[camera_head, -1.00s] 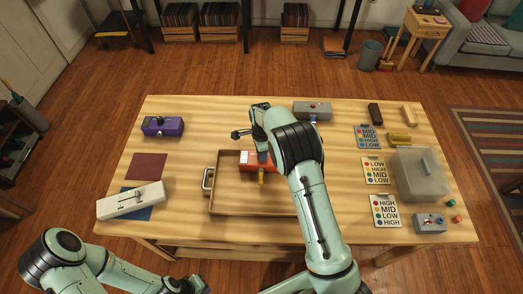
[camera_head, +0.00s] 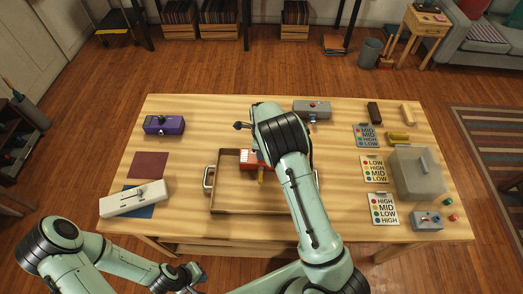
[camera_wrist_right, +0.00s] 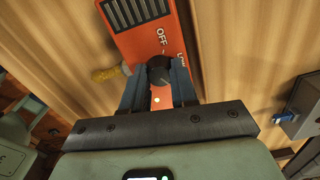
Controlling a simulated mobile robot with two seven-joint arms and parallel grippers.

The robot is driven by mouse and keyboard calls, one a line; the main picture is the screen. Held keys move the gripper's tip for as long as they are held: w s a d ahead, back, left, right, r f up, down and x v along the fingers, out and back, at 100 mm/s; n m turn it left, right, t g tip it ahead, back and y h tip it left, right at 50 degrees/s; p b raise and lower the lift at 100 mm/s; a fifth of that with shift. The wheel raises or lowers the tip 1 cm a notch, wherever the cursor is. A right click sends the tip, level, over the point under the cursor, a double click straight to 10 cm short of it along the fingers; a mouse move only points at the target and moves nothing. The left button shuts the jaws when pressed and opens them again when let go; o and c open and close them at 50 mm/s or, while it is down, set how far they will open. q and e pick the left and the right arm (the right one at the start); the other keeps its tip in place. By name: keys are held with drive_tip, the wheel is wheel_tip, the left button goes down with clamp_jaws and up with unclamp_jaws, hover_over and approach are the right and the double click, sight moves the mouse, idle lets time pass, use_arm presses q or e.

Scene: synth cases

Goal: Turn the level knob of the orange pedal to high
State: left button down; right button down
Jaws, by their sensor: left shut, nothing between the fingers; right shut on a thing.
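The orange pedal (camera_head: 249,157) lies at the middle of the table, apparently in the shallow wooden tray (camera_head: 213,187). My right arm covers part of it in the head view. In the right wrist view the pedal (camera_wrist_right: 150,38) shows a black grille and the words OFF and Low. My right gripper (camera_wrist_right: 160,80) is shut on its dark round knob (camera_wrist_right: 158,68). I cannot tell which mark the knob points to. My left gripper (camera_head: 190,274) is shut and empty at the table's front, away from the pedal.
Cards with coloured dots and level words lie on the right: grey (camera_head: 367,136), yellow (camera_head: 375,169) and white (camera_head: 383,210). A purple pedal (camera_head: 163,125), a white pedal (camera_head: 134,199) and a grey pedal (camera_head: 312,109) stand around the tray.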

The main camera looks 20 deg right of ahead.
drive_tip(key=c, duration=0.9)
unclamp_jaws()
drive_tip(key=shift+o, duration=0.2)
wheel_tip(320, 180, up, 14)
drive_tip(key=shift+f, duration=0.25)
drive_tip(key=shift+s+f, duration=0.1)
